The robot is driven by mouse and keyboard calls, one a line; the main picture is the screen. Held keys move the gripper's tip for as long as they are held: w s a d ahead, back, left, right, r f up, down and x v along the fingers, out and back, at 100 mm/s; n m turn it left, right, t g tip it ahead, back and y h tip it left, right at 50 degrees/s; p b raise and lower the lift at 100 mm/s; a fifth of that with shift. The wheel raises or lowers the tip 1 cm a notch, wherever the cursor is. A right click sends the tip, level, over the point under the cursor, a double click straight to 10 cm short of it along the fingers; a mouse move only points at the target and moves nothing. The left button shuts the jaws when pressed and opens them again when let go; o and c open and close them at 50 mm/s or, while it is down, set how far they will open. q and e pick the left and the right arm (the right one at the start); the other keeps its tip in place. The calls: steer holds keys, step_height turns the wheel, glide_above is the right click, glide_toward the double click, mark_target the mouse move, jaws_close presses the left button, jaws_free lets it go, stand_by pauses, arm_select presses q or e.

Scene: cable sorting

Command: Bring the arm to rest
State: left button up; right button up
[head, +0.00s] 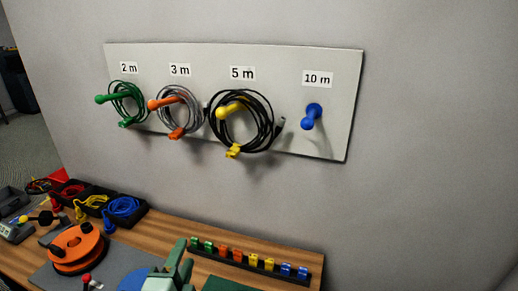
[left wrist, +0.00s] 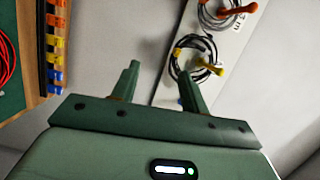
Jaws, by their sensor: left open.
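My left gripper (head: 183,254) is in the lower middle of the head view, above the workbench and below the wall board. In the left wrist view my left gripper (left wrist: 159,72) has its two green fingers apart with nothing between them. The pale board (head: 335,95) carries coiled cables: a green one (head: 142,103) on the 2 m peg, a grey one (head: 198,112) on the 3 m peg and a black one (head: 268,122) on the 5 m peg. The blue 10 m peg (head: 311,116) is bare. My right gripper is not in view.
The wooden bench (head: 155,226) holds a rack of coloured clips (head: 250,261), an orange reel (head: 76,247) and a black bin with a blue cable (head: 124,206). A red cable (left wrist: 7,62) shows in the left wrist view. The space before the wall on the right is clear.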

arm_select(q)
steer(key=s+a+f+n+g+y, duration=0.6)
steer(key=s+a+f+n+g, duration=0.5)
steer(key=s+a, duration=0.45)
steer(key=s+d+f+g+h, duration=0.1)
steer(key=s+d+f+h, duration=0.15)
steer(key=f, duration=0.95)
steer(key=s+d+f+g+h, duration=0.1)
steer(key=d+f, duration=0.2)
steer(key=f, duration=1)
steer(key=s+f+n+g+h, duration=0.1)
steer(key=s+f+n+g, duration=0.1)
steer(key=s+f, duration=1.6)
steer(key=shift+s+n+g, duration=0.3)
steer(key=shift+s+g, duration=0.4)
steer(key=shift+s, duration=0.25)
steer(key=shift+d+h, duration=0.1)
steer(key=shift+h, duration=0.15)
